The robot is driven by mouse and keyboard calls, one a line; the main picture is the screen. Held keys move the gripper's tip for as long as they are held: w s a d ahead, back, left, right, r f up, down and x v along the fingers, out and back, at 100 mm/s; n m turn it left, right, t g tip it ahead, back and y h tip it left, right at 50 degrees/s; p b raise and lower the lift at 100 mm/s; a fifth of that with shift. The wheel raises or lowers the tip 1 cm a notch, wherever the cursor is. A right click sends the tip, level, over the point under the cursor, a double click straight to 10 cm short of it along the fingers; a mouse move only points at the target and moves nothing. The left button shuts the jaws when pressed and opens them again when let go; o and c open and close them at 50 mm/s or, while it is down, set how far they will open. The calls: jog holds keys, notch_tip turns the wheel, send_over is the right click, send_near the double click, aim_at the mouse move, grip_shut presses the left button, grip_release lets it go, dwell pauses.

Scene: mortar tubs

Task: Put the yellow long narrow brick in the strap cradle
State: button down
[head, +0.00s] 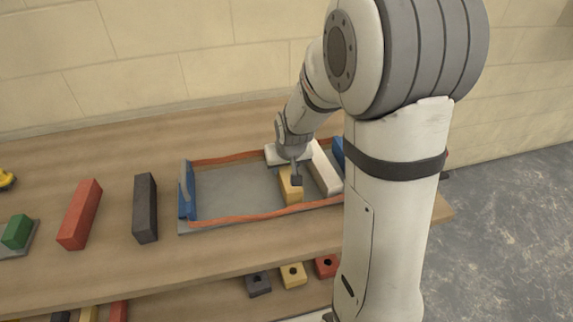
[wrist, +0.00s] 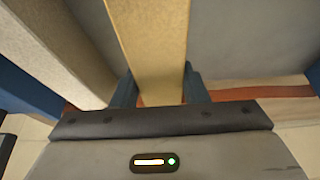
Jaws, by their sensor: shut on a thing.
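The yellow long narrow brick (head: 291,187) is between the fingers of my gripper (head: 293,172), which is shut on it. It is over the right part of the strap cradle (head: 225,190), beside a white brick (head: 325,168). The cradle has a grey floor, blue ends and orange straps along its sides. In the wrist view the yellow brick (wrist: 150,40) runs away from my gripper (wrist: 160,92), with the white brick (wrist: 62,45) to its left. I cannot tell whether the yellow brick touches the cradle floor. My arm hides part of the cradle's right end.
A black brick (head: 145,207) and a red brick (head: 80,213) lie on the bench left of the cradle, with a green brick (head: 16,231) farther left. Several holed blocks, one yellow (head: 293,274), sit on a lower level in front. The cradle's left and middle floor is clear.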

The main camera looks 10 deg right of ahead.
jog(key=shift+f+b, duration=0.45)
dwell(0.3)
jog(key=c, duration=0.8)
grip_release()
jog(key=shift+o, duration=0.2)
jog(key=v, duration=0.8)
jog(key=shift+s+p, duration=0.15)
jog(key=shift+p, duration=0.15)
jog(key=s+r+g+p, duration=0.1)
jog(key=s+r, duration=0.3)
jog(key=s, duration=0.5)
jog(key=s+r+p, duration=0.2)
jog(key=s+r, duration=0.2)
jog(key=s, duration=0.5)
jog(key=shift+r+g, duration=0.25)
jog(key=shift+g, duration=0.15)
